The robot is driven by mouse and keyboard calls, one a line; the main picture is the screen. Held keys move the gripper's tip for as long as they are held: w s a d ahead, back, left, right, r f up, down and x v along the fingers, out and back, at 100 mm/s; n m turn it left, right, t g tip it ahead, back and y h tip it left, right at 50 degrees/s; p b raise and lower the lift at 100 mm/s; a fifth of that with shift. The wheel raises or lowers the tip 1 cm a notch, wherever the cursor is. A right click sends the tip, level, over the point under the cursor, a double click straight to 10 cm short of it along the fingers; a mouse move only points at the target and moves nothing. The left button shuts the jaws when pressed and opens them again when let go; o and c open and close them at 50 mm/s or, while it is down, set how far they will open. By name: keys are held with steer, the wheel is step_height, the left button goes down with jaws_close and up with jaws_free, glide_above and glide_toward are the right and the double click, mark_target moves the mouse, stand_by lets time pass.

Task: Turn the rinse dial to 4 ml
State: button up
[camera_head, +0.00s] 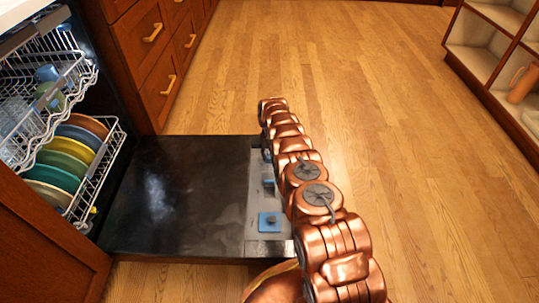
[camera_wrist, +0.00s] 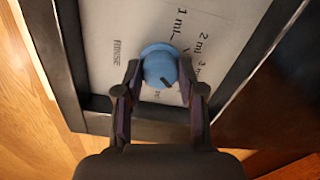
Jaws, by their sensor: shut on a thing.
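The rinse dial (camera_wrist: 158,66) is a round blue knob on a pale panel (camera_wrist: 105,30) in the wrist view. My gripper (camera_wrist: 160,70) is shut on it, with one dark finger on its left side and one on its right. A short dark mark shows on the dial's lower right part. Printed labels "1 ml" and "2 ml" stand above and to the right, and "RINSE" to the left. Other lettering at the right is partly hidden by the right finger. In the head view my copper arm covers much of the panel, and the gripper's hold cannot be made out.
The open dishwasher door (camera_head: 170,200) lies flat, its panel along the right edge. A blue square part (camera_head: 270,222) sits on the panel near my arm. Racks with colourful plates (camera_head: 68,165) stand at the left. Wood floor is clear up to the shelf (camera_head: 475,62) at right.

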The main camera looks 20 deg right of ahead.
mark_target(269, 156)
steer(key=o, duration=1.1)
steer(key=shift+o, duration=0.2)
step_height(269, 156, up, 12)
stand_by(0.4)
